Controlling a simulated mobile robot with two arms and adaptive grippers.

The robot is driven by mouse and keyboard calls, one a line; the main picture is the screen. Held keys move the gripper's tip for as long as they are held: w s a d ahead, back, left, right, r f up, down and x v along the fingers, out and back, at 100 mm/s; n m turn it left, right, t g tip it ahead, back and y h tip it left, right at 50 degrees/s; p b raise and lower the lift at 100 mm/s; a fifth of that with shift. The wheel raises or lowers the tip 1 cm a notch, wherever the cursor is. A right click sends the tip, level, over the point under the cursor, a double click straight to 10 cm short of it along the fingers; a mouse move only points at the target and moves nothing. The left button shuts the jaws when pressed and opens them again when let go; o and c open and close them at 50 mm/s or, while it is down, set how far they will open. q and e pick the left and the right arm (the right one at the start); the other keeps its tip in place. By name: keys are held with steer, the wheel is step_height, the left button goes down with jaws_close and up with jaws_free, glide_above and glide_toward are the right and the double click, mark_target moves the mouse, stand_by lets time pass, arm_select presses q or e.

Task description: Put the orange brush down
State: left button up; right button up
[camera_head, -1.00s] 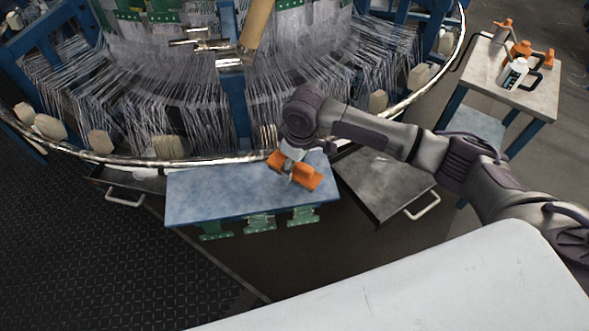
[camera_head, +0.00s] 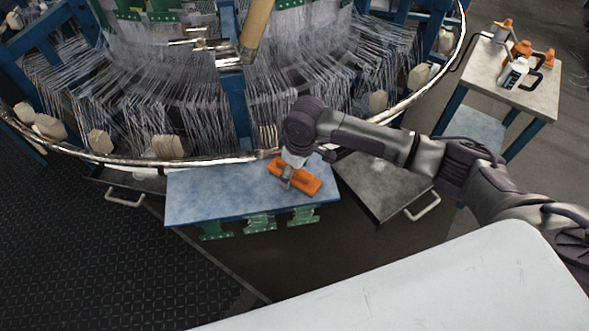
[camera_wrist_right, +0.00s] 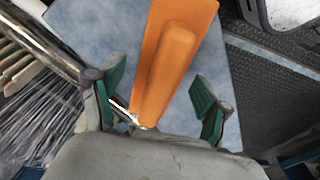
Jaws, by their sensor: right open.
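The orange brush (camera_head: 295,178) lies on the blue-grey bench top (camera_head: 205,195), near its right end. In the right wrist view the brush (camera_wrist_right: 172,60) runs from the top edge down between the fingers. My right gripper (camera_head: 287,175) is over the brush. In the right wrist view its green-padded fingers (camera_wrist_right: 158,98) are spread wide, one on each side of the brush, with a gap to each. The brush's underside is hidden. My left gripper is not in view.
The loom's curved metal rail (camera_head: 205,161) runs just behind the bench. An open grey drawer (camera_head: 385,183) is right of it. A side table (camera_head: 535,100) at the upper right bears a white bottle (camera_head: 513,73) and orange items. The bench's left part is clear.

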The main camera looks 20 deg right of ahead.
step_height(320, 180, up, 12)
steer(key=s+p, duration=0.1)
steer(key=shift+d, duration=0.45)
